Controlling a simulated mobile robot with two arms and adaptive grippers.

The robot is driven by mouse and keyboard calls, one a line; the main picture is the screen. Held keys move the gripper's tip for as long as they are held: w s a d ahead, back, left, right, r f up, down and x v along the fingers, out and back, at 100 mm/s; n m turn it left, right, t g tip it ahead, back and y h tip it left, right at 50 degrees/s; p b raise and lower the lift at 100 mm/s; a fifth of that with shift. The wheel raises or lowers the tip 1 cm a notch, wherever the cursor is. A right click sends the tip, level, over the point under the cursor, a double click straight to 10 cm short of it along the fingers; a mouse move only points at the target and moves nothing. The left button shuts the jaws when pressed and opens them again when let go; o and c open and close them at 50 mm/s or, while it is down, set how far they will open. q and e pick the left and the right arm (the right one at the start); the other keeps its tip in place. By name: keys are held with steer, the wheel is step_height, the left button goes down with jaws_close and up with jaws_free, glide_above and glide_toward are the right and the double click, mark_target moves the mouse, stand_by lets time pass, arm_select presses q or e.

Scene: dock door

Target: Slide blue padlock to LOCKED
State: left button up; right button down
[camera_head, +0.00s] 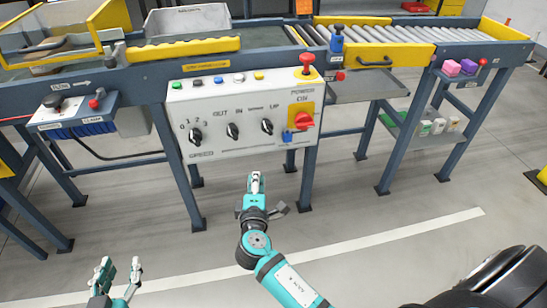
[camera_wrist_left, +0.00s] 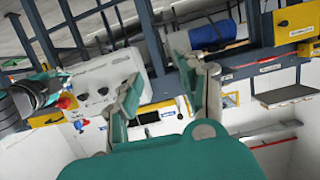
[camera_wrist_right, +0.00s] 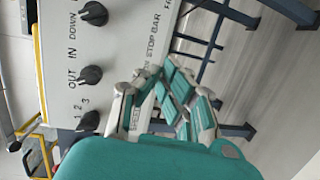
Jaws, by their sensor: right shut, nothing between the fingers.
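The blue padlock (camera_head: 290,137) is a small blue block at the lower left of the yellow plate on the control panel (camera_head: 225,110), just below the red rotary switch (camera_head: 304,121). Any lettering by it is too small to read. My right gripper (camera_head: 256,178) is shut and empty, below the panel and to the left of the padlock, apart from both. In the right wrist view its fingers (camera_wrist_right: 182,98) are together beside the panel's knobs; the padlock is not seen there. My left gripper (camera_head: 121,268) is open and empty, low at the left, far from the panel.
Black knobs (camera_head: 232,131) and coloured buttons line the panel, with a red mushroom button (camera_head: 307,62) on top. A roller conveyor (camera_head: 385,42) runs behind. A side stand (camera_head: 75,112) is at the left. The floor before the panel is clear.

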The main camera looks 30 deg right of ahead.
mark_target(261, 137)
arm_select(q)
steer(key=r, duration=0.3)
steer(key=shift+s+r+t+b, duration=0.2)
steer(key=shift+s+t+b, duration=0.2)
arm_select(e)
steer(key=r, duration=0.1)
steer(key=r+h, duration=0.1)
steer(key=r, duration=0.1)
steer(key=shift+d+r+t, duration=0.3)
steer(key=shift+r+t, duration=0.1)
steer(key=b+x, duration=0.1)
steer(key=x, duration=0.8)
steer(key=shift+w+d+b, duration=0.25)
steer(key=shift+w+b, duration=0.1)
steer(key=d, duration=0.3)
steer(key=shift+s+d, duration=0.1)
steer(key=shift+s, duration=0.25)
arm_select(q)
step_height(261, 137, up, 6)
steer(key=d+t+h, duration=0.1)
steer(key=t, duration=0.3)
steer(key=shift+w+r, duration=0.25)
steer(key=shift+w, duration=0.05)
arm_select(e)
steer(key=shift+d, duration=0.4)
steer(key=shift+s, duration=0.1)
